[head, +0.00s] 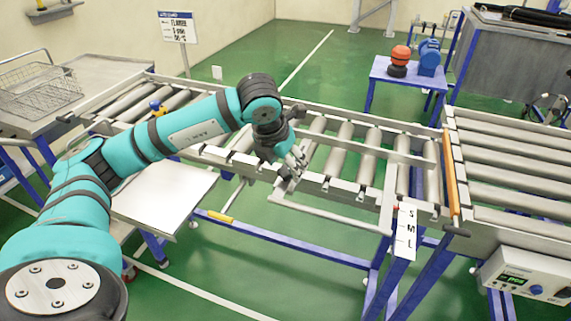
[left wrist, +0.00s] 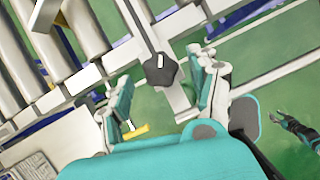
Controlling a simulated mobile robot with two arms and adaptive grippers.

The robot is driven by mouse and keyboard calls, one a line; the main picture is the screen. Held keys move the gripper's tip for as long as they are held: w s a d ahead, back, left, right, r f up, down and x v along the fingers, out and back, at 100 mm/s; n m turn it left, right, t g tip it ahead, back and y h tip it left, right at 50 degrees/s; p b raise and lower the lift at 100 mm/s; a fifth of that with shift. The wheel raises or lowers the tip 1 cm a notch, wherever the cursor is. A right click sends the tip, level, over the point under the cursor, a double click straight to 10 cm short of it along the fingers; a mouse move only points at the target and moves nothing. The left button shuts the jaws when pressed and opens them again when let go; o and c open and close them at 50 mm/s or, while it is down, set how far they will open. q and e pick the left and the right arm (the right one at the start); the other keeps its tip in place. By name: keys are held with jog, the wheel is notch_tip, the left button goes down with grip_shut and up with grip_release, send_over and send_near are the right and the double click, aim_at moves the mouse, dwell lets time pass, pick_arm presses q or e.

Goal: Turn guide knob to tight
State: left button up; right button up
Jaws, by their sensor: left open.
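The guide knob (left wrist: 160,70) is a dark lobed knob with a white pointer mark. In the left wrist view it sits on a metal bracket at the end of a thin bar beside the rollers. My left gripper (head: 294,163) is over the near rail of the roller conveyor in the head view, and the knob cannot be made out there. In the left wrist view its two fingers are spread, one on each side of the knob and apart from it. Nothing is held. My right gripper (left wrist: 280,118) shows small and dark at the right edge of that view; its opening is unclear.
The roller conveyor (head: 340,188) runs across the middle, with a guide bar (head: 335,217) along its near side. An S M L plate (head: 405,232) and an orange bar (head: 450,170) stand at right. A yellow handle (head: 220,216) is below the conveyor.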

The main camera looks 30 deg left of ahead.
pick_arm(q)
jog(key=shift+w+f, duration=0.25)
jog(key=shift+f, duration=0.45)
jog(key=c, duration=1.2)
jog(key=shift+o, duration=0.2)
